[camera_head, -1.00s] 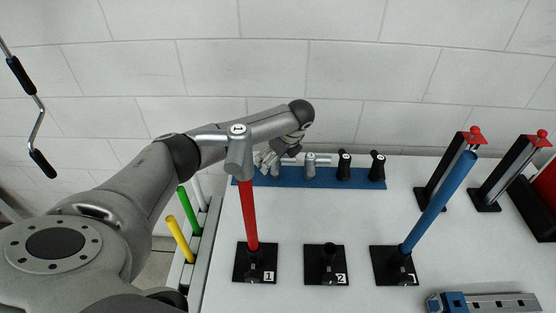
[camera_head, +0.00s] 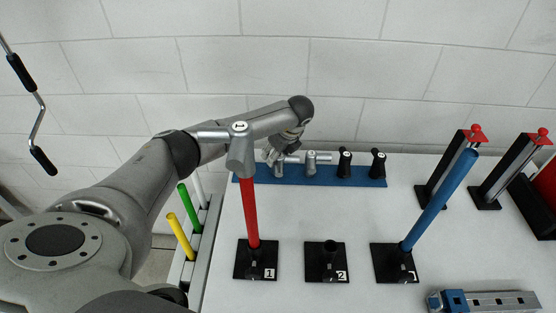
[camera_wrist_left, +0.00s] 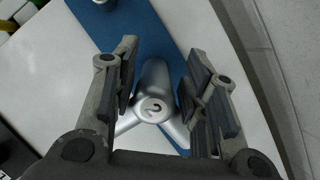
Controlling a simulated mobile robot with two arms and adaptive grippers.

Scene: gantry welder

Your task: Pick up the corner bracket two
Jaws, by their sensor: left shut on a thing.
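The grey corner bracket marked 2 (camera_wrist_left: 152,108) is between the two fingers of my left gripper (camera_wrist_left: 160,78) in the left wrist view. The gripper is shut on it. In the head view the left gripper (camera_head: 274,154) is at the left end of the blue mat (camera_head: 335,181), and its fingers partly hide the bracket (camera_head: 287,160). The bracket is over or on the mat; I cannot tell whether it touches. My right gripper is not in view.
Another grey bracket (camera_head: 310,164) and two black pieces (camera_head: 344,164) (camera_head: 377,165) stand on the mat. A red tube (camera_head: 250,213) topped by bracket 1 (camera_head: 239,152) stands close by my left arm. A blue tube (camera_head: 440,200) leans on the right. The empty stand 2 (camera_head: 327,265) is between them.

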